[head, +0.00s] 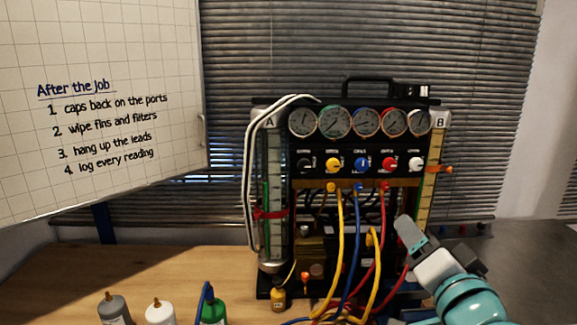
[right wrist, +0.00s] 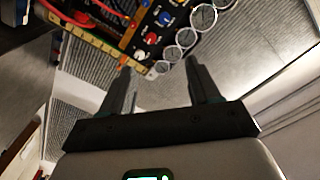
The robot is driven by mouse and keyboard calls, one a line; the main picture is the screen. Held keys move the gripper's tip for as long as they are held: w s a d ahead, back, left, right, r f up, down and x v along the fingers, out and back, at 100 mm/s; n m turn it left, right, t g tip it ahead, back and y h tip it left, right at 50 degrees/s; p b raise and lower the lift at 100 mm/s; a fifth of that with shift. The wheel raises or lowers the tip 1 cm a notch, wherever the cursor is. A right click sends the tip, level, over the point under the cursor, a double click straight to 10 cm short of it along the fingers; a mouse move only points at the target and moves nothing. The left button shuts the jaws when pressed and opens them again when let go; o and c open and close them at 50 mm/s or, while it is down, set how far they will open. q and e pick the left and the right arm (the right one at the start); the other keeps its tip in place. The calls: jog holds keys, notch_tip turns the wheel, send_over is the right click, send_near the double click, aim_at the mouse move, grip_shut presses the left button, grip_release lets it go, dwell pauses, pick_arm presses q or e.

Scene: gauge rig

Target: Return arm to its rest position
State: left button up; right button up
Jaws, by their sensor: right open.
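My right arm (head: 470,298), teal and white, comes in from the lower right of the head view. Its gripper (head: 430,242) is in front of the right side of the gauge rig (head: 310,240). In the right wrist view the gripper (right wrist: 158,68) shows two dark fingers standing apart, with nothing between them. The rig's panel (right wrist: 125,35) shows upside down beyond the fingertips; I cannot tell how far apart they are. My left gripper is not in view.
Yellow (head: 340,250), blue (head: 359,245) and red (head: 381,235) hoses hang down the rig's front, close to my right arm. Grey (head: 115,308), white (head: 160,314) and green (head: 214,312) bottles stand at the table's front. The wooden table (head: 190,270) is clear behind them. A whiteboard (head: 100,170) stands left.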

jog(key=w+f+n+g, duration=0.15)
jog(key=f+g, duration=0.25)
jog(key=f, duration=1.1)
jog(key=w+f+n+g, duration=0.1)
jog(key=w+f+g, duration=0.15)
jog(key=f, duration=1.35)
jog(key=s+f+g, duration=0.4)
jog(key=s+f, duration=0.2)
jog(key=f, duration=0.7)
jog(key=s+a+f+n+g+y, duration=0.1)
jog(key=s+a+f+n+g, duration=0.1)
jog(key=s+f, duration=0.4)
jog(key=s+a+f+n+g+y, duration=0.2)
jog(key=s+a+f+g, duration=0.3)
jog(key=s, duration=0.8)
jog(key=shift+a+f+y, duration=0.3)
jog(key=shift+a+f, duration=0.05)
jog(key=shift+f, duration=0.3)
jog(key=shift+w, duration=0.1)
